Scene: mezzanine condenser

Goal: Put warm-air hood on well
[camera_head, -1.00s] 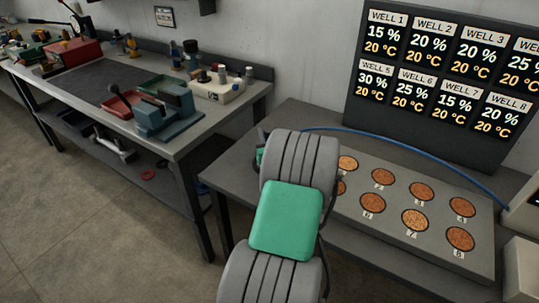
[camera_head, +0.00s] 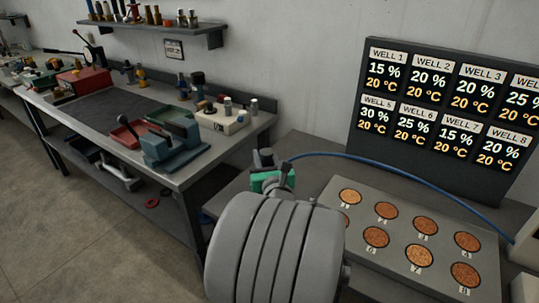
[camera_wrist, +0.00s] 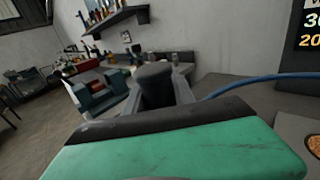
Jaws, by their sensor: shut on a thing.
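My gripper (camera_head: 272,172) is a green and dark-jawed end above the table, to the left of the well block (camera_head: 482,285). It is shut on a dark grey piece, apparently the warm-air hood (camera_head: 264,157), with the blue hose (camera_head: 375,157) running right from it. The held piece also shows in the wrist view (camera_wrist: 154,76), beyond the green gripper body. Its lower end is hidden. The hood is apart from the visible wells. My arm hides part of the table and the block's left edge.
A dark board (camera_head: 430,182) behind the block lists a percentage and 20 °C for each well. A workbench (camera_head: 195,168) with a teal vise (camera_head: 170,145) and trays stands at left. A pale box (camera_head: 522,287) is at right. A shelf (camera_head: 150,32) hangs at the back.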

